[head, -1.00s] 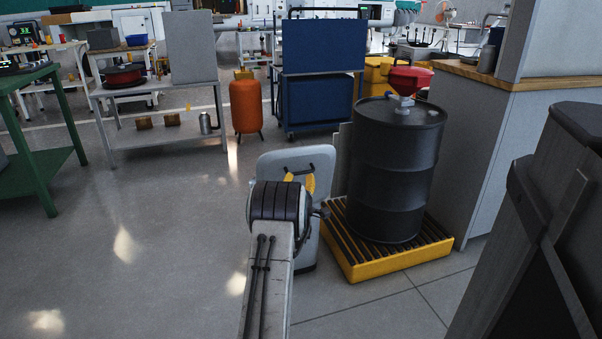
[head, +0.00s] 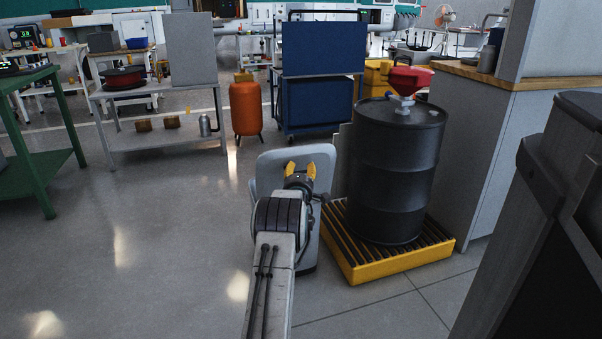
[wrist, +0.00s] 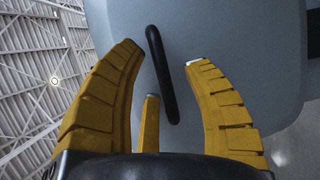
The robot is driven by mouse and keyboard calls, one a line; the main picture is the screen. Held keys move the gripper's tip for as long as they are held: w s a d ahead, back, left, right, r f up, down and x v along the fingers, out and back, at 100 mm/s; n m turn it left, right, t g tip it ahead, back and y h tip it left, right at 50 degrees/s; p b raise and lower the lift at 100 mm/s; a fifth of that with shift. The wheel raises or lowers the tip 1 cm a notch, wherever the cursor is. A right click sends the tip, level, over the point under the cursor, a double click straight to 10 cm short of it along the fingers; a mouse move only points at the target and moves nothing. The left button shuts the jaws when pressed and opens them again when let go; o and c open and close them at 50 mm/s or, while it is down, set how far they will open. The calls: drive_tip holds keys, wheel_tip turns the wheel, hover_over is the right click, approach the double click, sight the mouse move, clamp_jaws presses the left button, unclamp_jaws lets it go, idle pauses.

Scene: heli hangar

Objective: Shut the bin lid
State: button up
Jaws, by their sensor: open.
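The grey bin lid (head: 322,167) is a rounded panel that looks raised, facing me, in the middle of the head view. My arm hides much of the bin below it. In the wrist view the lid (wrist: 225,32) fills much of the picture, with a black bar handle (wrist: 161,75) on it. My gripper (head: 300,170) has yellow fingers and is in front of the lid, covering the handle in the head view. In the wrist view my gripper (wrist: 163,55) is open, with the handle between its fingers; I cannot tell if they touch it.
A black drum (head: 385,185) with a red funnel (head: 409,80) stands on a yellow slatted pallet (head: 405,261) close on the right. A grey cabinet (head: 470,150) is beyond it. An orange tank (head: 245,108) and a blue cart (head: 318,105) stand behind. The floor at left is clear.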

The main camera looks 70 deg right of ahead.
drive_tip(key=shift+o, duration=0.2)
clamp_jaws()
idle(0.4)
